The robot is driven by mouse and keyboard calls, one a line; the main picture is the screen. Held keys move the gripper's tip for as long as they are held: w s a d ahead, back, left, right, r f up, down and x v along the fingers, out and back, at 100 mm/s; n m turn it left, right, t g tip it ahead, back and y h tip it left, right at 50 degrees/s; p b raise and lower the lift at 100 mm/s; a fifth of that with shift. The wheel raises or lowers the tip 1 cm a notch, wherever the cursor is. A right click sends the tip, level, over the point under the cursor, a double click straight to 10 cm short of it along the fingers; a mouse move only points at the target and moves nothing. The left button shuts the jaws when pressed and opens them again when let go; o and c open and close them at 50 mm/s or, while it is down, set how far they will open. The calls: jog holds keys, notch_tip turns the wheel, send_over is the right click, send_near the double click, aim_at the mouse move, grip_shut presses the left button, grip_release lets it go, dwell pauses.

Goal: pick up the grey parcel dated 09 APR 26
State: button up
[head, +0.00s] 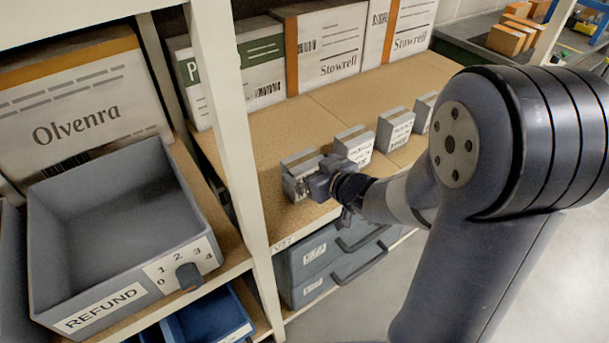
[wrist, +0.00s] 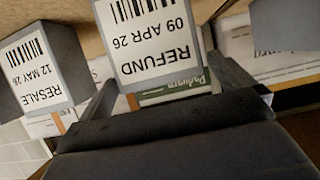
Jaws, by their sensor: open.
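The grey parcel (wrist: 158,42) fills the upper middle of the wrist view, its white label upside down and reading REFUND, 09 APR 26. In the head view it appears to be the leftmost small grey parcel (head: 299,164) on the shelf, partly hidden by my gripper (head: 318,186). My gripper, also in the wrist view (wrist: 165,78), is open, with a finger on each side of the label's lower part. I cannot tell whether the fingers touch the parcel.
A grey parcel marked RESALE, 12 MAY 26 (wrist: 40,68) stands beside it; more grey parcels (head: 395,128) continue rightward. Large boxes (head: 322,45) line the back. A white post (head: 232,120) rises left of the parcels. A grey bin marked REFUND (head: 105,225) sits left of the post.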

jog(key=shift+b+x, duration=0.35)
jog(key=shift+x, duration=2.6)
jog(key=shift+d+f, duration=0.1)
jog(key=shift+f, duration=0.05)
jog(key=shift+c, duration=0.3)
jog(key=c, duration=0.9)
